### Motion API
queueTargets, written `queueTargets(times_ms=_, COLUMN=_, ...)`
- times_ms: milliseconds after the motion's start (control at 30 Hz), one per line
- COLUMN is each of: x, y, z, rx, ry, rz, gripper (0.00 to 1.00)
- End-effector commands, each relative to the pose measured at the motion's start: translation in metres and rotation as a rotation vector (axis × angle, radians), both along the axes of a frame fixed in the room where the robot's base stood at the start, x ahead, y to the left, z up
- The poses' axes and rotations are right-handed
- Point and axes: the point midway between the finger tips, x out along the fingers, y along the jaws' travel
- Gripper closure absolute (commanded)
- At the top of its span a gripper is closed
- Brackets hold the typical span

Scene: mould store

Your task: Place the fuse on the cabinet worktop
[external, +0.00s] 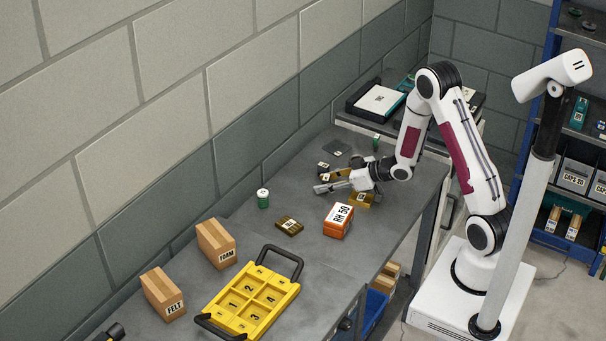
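No label I can read marks the fuse, so I cannot tell which item it is. A small green cylinder with a pale top (263,199) stands upright on the grey bench. A darker green cylinder (376,143) stands near the bench's far end. The cabinet worktop (398,141) is the surface at the back, beyond the bench; trays stand on it. My gripper (322,187) is low over the bench, pointing left, among small brown-yellow items. It is too small to tell whether its fingers are open or hold anything.
An orange box marked RH 50 (339,221) and a brown block (289,226) lie on the bench. A yellow numbered tray (258,303) and FOAM (216,243) and FELT (163,293) boxes stand nearer. A black tray (378,101) crowds the cabinet worktop. Blue shelving (545,75) stands right.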

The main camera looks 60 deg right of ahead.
Motion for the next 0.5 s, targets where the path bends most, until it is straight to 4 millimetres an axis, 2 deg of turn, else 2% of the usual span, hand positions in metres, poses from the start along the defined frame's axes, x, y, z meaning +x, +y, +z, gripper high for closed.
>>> queueTargets(times_ms=500, x=-0.0001, y=0.0, z=0.0026, rx=0.0, ry=0.0, rz=0.0, gripper=0.58)
